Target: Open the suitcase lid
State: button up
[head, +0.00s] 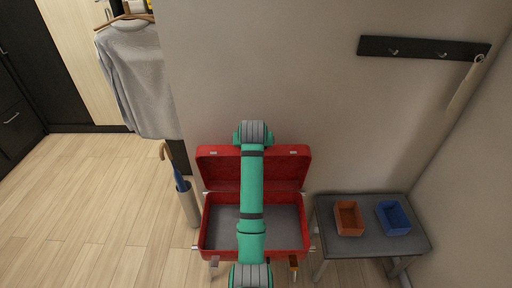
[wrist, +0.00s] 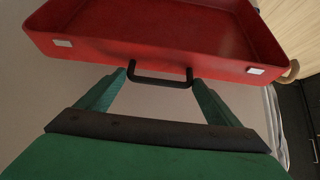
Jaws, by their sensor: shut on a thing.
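The red suitcase (head: 220,253) stands against the wall in the head view, with its grey-lined base showing. Its lid (head: 285,172) is raised, standing steeply up at the back, and its inside faces the head camera. In the wrist view the lid (wrist: 200,48) fills the top, with a metal latch plate near each end of its edge. A dark handle (wrist: 160,80) sticks out from that edge. My gripper (wrist: 160,74) has a finger at each end of the handle and is shut on it. In the head view my arm hides the gripper and the middle of the suitcase.
A grey bench (head: 370,257) at right carries an orange tray (head: 348,219) and a blue tray (head: 393,218). An umbrella stand (head: 188,204) is close on the left. A hanging grey shirt (head: 145,80) and a hook rail (head: 424,49) are higher up. Floor at left is clear.

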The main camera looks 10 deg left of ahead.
jog(key=shift+w+r, duration=0.35)
jog(key=shift+w, duration=0.05)
jog(key=shift+d, duration=0.1)
jog(key=o, duration=1.2)
jog(key=shift+s, duration=0.1)
jog(key=v, duration=1)
jog(key=shift+s+r, duration=0.2)
jog(key=shift+s, duration=0.05)
